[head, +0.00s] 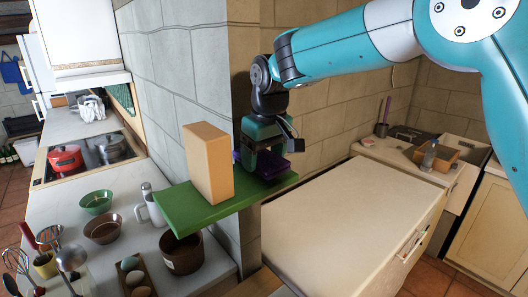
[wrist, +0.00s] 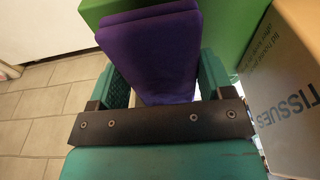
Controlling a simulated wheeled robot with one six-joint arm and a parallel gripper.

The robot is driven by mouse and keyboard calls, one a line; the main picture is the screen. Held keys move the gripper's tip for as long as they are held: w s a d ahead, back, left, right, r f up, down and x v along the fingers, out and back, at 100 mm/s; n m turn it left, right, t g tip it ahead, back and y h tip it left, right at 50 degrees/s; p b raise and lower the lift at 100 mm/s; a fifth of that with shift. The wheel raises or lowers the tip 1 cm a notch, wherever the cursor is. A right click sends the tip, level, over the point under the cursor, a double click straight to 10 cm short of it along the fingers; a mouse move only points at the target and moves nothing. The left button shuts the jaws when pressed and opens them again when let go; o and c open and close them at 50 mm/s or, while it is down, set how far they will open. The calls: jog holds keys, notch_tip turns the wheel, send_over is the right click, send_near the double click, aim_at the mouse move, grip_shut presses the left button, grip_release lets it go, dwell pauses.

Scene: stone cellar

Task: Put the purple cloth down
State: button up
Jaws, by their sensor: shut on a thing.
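The purple cloth (wrist: 155,52) is a folded pad between the two fingers of my gripper (wrist: 165,85) in the wrist view. In the head view my gripper (head: 268,160) is over the right part of a green shelf (head: 220,210), and a bit of the cloth (head: 266,167) shows below the jaws. The gripper is shut on the cloth. The cloth is at or just above the shelf's surface; I cannot tell if it touches. In the wrist view the green shelf (wrist: 235,22) shows beyond and beside the cloth.
A tan tissue box (head: 208,163) stands upright on the shelf, just left of my gripper; it also shows close on the right in the wrist view (wrist: 290,90). A cream counter (head: 345,220) lies to the right. Bowls and utensils crowd the left counter, with a brown pot (head: 181,252) below the shelf.

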aim_at(269, 160)
jog(key=shift+f, duration=0.75)
jog(key=shift+f, duration=0.2)
jog(key=o, duration=0.8)
jog(key=shift+r, duration=0.1)
notch_tip(269, 160, up, 12)
jog(key=s+d+b, duration=0.1)
jog(key=b, duration=0.2)
jog(key=s+d+f+y, duration=0.1)
jog(key=s+d+f, duration=0.2)
jog(key=s, duration=0.7)
jog(key=s+d+f+g+y, duration=0.1)
jog(key=s+d+f, duration=0.2)
jog(key=s, duration=0.7)
jog(key=s+d+f+y, duration=0.1)
jog(key=s+d+f, duration=0.2)
jog(key=s, duration=0.6)
jog(key=shift+s+f, duration=0.2)
jog(key=shift+f, duration=0.45)
jog(key=shift+s+f, duration=0.2)
jog(key=shift+f, duration=0.45)
